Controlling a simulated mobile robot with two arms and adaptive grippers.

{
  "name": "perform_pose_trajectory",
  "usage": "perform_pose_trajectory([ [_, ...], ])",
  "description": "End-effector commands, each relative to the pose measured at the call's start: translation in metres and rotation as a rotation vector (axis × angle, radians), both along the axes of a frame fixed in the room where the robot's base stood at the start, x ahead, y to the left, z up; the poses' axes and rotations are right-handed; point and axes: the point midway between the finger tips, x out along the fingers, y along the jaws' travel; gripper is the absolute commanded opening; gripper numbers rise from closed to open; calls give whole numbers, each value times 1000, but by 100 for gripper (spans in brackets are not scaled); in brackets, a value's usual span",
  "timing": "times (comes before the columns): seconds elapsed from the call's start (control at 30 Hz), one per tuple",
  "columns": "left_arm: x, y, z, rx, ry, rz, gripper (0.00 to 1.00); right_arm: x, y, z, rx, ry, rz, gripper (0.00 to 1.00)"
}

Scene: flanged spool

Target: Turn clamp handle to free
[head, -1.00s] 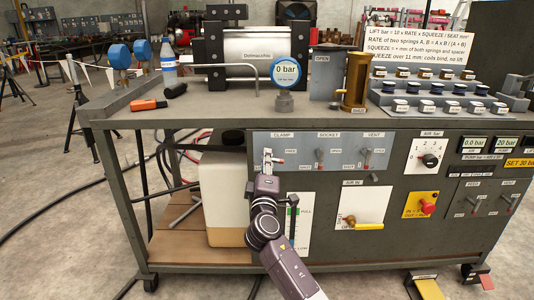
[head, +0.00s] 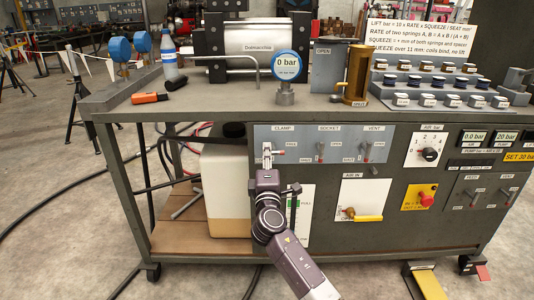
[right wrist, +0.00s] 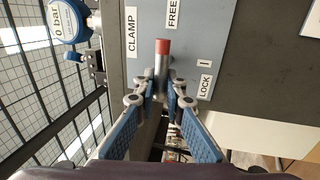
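The clamp handle is a small metal lever with a red tip (right wrist: 162,47). In the right wrist view it lies between the FREE label (right wrist: 173,14) and the LOCK label (right wrist: 205,86). In the head view its red tip (head: 280,152) points right, under the CLAMP label (head: 283,128). My right gripper (right wrist: 162,88) has its two fingers close on either side of the lever's stem and appears shut on it. The gripper also shows in the head view (head: 267,152), against the panel. The lever's base is partly hidden by the fingers. My left gripper is out of view.
Socket lever (head: 320,150) and vent lever (head: 366,150) sit to the right on the same panel. A pale jug (head: 226,190) stands on the lower shelf left of my arm. A gauge (head: 286,66) stands on the bench top above. A yellow air valve handle (head: 368,218) is lower right.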

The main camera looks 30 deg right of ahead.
Motion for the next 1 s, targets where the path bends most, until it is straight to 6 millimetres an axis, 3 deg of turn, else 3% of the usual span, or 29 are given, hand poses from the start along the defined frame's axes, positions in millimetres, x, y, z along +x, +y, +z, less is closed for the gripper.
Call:
perform_pose_trajectory([
  [0.17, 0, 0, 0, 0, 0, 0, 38, 0, 0, -1, 0, 2, -1, 28],
  [0.57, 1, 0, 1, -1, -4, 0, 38, -8, 5, -3, 1, 0, 1, 28],
  [1.0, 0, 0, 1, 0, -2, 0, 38, -81, 49, -21, 3, 3, 0, 28],
])
